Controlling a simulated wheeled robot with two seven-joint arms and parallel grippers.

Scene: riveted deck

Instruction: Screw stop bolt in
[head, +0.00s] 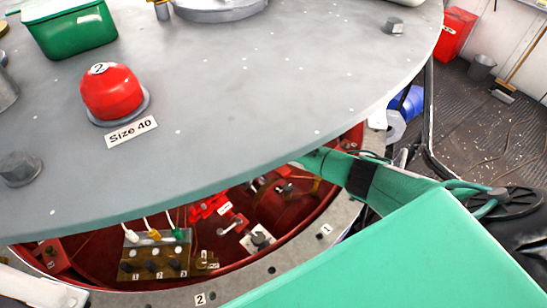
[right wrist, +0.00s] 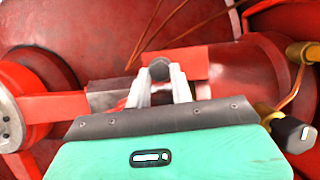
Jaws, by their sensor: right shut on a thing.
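In the right wrist view, my right gripper (right wrist: 160,88) is shut on a small dark grey bolt head (right wrist: 159,68), probably the stop bolt. The bolt head shows between the pale fingertips, in front of a red block on the machinery. Its shank and any thread or hole are hidden, so I cannot tell how deep it sits. In the head view, my green right arm reaches in from the right and passes under the round grey deck, which hides the right gripper. My left gripper is not in view.
The grey deck (head: 230,100) overhangs the red pit (head: 90,245). A red dome (head: 112,92) and a green bin (head: 70,30) stand on it. A brass block with cables (head: 150,262) sits below its edge. Red cylinders and a copper pipe (right wrist: 290,92) crowd the wrist.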

